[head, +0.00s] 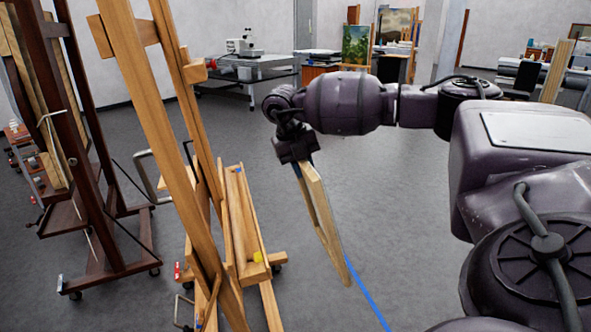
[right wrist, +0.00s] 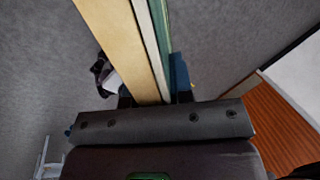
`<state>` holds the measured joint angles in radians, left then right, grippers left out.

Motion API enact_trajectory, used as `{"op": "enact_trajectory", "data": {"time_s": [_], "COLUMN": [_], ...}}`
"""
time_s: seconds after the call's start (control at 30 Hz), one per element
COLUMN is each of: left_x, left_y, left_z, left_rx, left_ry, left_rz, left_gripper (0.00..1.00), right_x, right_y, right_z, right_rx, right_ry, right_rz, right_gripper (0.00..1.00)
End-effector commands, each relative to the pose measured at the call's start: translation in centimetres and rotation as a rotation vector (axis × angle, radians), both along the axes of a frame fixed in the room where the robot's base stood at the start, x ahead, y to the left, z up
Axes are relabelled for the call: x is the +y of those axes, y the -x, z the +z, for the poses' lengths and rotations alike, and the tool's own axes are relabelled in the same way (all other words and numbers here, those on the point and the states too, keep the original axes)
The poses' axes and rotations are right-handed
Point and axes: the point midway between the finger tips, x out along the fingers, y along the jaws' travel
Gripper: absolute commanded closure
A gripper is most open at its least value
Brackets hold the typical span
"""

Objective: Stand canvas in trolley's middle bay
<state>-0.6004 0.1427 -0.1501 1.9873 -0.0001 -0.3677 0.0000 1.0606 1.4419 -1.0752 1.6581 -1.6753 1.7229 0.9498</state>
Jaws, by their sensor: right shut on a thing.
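My right gripper (head: 300,163) is shut on the canvas (head: 322,215) by its upper end. The canvas hangs tilted, seen nearly edge-on with its pale wooden side showing, above the grey floor. In the right wrist view the canvas (right wrist: 125,40) runs up and away from between the fingers of my right gripper (right wrist: 153,98), with pale and green edges along its right side. I cannot make out a trolley with a middle bay in either view. My left gripper is not in view.
A light wooden easel (head: 165,130) stands just left of the canvas, on a castered base. A dark wheeled easel (head: 58,100) is further left. A blue line (head: 368,295) lies on the floor. Tables stand at the back; the middle floor is clear.

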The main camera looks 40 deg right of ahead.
Motion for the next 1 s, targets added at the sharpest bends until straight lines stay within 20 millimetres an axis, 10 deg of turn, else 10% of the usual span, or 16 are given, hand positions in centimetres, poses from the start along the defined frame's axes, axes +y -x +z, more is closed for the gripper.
{"op": "enact_trajectory", "data": {"time_s": [1.0], "left_x": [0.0], "left_y": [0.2], "left_z": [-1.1], "left_rx": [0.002], "left_ry": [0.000], "left_rz": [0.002], "left_gripper": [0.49], "right_x": [-5.7], "right_y": [3.1], "right_z": [0.1], "right_rx": [0.000], "right_ry": [0.001], "right_rz": [-0.001], "right_gripper": [1.00]}}
